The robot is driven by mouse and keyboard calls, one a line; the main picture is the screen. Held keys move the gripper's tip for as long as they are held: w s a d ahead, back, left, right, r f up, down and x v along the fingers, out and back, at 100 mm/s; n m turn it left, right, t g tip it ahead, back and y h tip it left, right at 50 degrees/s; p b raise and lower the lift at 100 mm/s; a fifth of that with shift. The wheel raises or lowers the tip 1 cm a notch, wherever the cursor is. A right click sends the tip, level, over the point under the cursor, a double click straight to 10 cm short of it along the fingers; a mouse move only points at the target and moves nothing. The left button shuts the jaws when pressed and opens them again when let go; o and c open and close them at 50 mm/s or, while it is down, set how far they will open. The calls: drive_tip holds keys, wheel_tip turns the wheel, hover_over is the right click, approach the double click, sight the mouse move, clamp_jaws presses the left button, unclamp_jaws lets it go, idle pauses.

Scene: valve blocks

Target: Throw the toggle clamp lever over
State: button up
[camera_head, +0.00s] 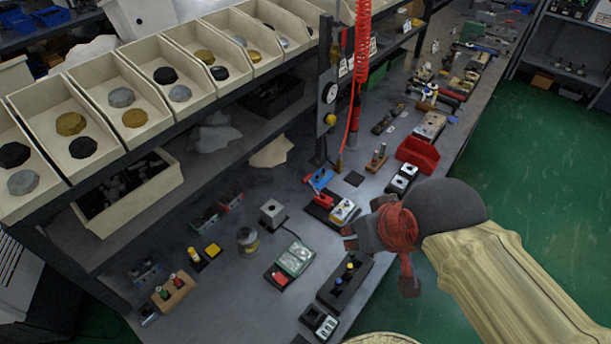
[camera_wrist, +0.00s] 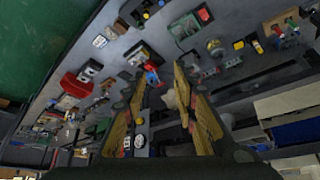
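What looks like the toggle clamp, a small fixture with a blue lever (camera_head: 320,178) and red parts on a dark base, sits on the grey bench left of my gripper in the head view. In the wrist view a blue and red piece (camera_wrist: 152,75), seemingly the same clamp, shows between the fingertips, beyond them. My gripper (camera_head: 349,237) is above the bench, near the front edge, apart from the lever as far as I can tell. In the wrist view its two fingers (camera_wrist: 160,78) are spread, with nothing held. The clamp's exact lever position is too small to tell.
A white and yellow block (camera_head: 343,211) sits close beside the clamp. A dark post with a gauge (camera_head: 329,93) and a red coiled hose (camera_head: 360,70) rise behind it. A red bin (camera_head: 418,154) stands to the right. Several small fixtures cover the bench (camera_head: 225,310); bins line the shelf.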

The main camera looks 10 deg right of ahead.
drive_tip(key=shift+w+f, duration=0.1)
drive_tip(key=shift+f, duration=0.3)
drive_tip(key=shift+c, duration=1.2)
drive_tip(key=w+f+g, duration=0.2)
drive_tip(key=f, duration=0.1)
drive_tip(key=shift+w+p, duration=0.2)
drive_tip(key=shift+p, duration=0.15)
clamp_jaws()
drive_tip(key=w+f+n+g+p, duration=0.1)
drive_tip(key=w+f, duration=0.6)
drive_tip(key=w, duration=0.5)
drive_tip(key=w+f+n+g+p, duration=0.1)
drive_tip(key=w+f+g, duration=0.1)
drive_tip(key=w+f, duration=0.8)
drive_tip(key=w+f+n+g+p, duration=0.15)
drive_tip(key=w+f, duration=0.25)
drive_tip(key=w, duration=1.1)
drive_tip(key=w+a+r+n+t+y+b, duration=0.1)
drive_tip(key=w+n, duration=0.3)
drive_tip(key=w, duration=0.5)
drive_tip(key=shift+r+t, duration=0.55)
drive_tip(key=shift+r, duration=0.25)
drive_tip(key=shift+w, duration=0.15)
